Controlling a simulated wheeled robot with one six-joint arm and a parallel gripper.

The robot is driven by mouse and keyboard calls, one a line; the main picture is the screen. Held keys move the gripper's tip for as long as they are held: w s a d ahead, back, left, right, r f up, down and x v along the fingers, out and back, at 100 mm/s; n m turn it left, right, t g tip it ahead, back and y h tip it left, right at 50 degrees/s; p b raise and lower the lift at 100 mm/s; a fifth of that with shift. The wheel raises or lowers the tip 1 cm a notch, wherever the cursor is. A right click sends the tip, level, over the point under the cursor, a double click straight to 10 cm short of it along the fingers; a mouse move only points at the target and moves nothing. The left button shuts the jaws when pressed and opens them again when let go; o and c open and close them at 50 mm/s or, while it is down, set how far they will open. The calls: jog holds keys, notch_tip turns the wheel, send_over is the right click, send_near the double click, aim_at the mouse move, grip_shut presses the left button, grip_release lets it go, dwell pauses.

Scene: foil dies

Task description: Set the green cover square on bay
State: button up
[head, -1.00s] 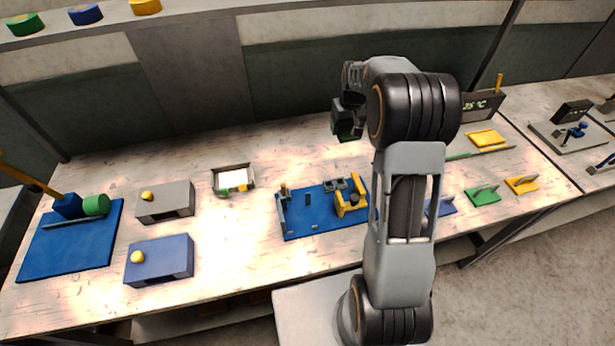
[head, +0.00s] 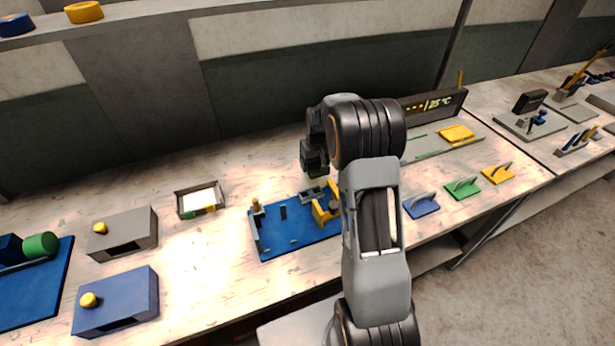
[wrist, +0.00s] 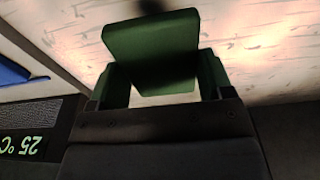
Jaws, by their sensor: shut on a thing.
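My gripper (head: 314,160) is shut on a dark green slab, which I take as the green cover (wrist: 152,50); its flat face fills the space between the two fingers in the wrist view. In the head view the cover (head: 315,172) is small, dark and partly hidden by the gripper. It is held above the bench, behind the blue fixture board. I cannot tell for certain which spot is the bay; thin green lines (head: 445,149) mark the bench in front of the display, partly behind my arm.
A blue fixture board (head: 275,245) with a yellow bracket (head: 325,208) lies in front of the gripper. A display (head: 440,104) stands behind a yellow piece (head: 457,133). Blue (head: 421,206), green (head: 462,188) and yellow (head: 498,174) handled pieces lie at right. A white tray (head: 200,199) is left.

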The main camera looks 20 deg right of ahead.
jog(key=shift+f+p, duration=0.4)
jog(key=shift+f, duration=2.25)
jog(key=shift+f, duration=0.15)
jog(key=o, duration=0.9)
